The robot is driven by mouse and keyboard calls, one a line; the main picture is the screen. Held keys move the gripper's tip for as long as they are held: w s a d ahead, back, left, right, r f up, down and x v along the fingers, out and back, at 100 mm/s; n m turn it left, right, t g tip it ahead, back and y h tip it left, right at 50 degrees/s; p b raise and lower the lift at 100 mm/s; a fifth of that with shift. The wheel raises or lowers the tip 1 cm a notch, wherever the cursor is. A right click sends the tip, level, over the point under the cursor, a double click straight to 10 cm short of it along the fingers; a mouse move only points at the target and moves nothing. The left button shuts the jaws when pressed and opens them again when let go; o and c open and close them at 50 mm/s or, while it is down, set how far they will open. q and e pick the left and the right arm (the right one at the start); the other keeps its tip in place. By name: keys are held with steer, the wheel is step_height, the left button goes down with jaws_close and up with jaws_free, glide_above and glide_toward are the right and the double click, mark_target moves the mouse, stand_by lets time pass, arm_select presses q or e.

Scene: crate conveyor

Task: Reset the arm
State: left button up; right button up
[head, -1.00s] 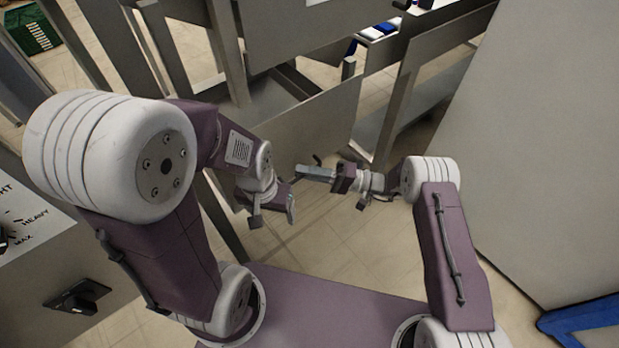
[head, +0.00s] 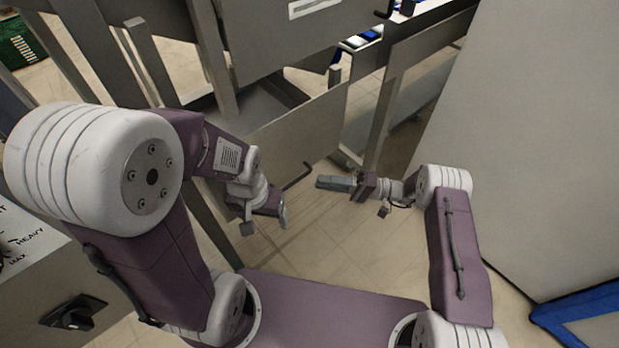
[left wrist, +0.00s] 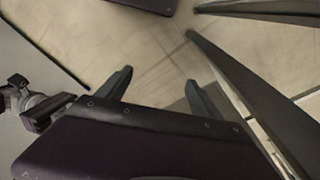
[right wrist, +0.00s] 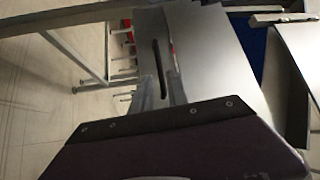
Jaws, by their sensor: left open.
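My left gripper (head: 284,216) hangs in the air in the middle of the head view, over the tiled floor. Its two fingers stand wide apart in the left wrist view (left wrist: 157,90), with nothing between them. My right gripper (head: 320,182) points left, close to a dark bent handle (head: 298,176) on a grey metal panel (head: 300,130). In the right wrist view (right wrist: 158,85) its fingers show a narrow gap, with the dark handle beyond them. I cannot tell whether it touches the handle.
Grey metal frames and panels stand ahead. A large pale panel (head: 540,150) rises at the right, above a blue-edged thing (head: 585,318). A green crate (head: 22,45) stands far left. Tiled floor (head: 330,240) is open between my arms.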

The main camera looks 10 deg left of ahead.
steer(key=shift+d, duration=0.3)
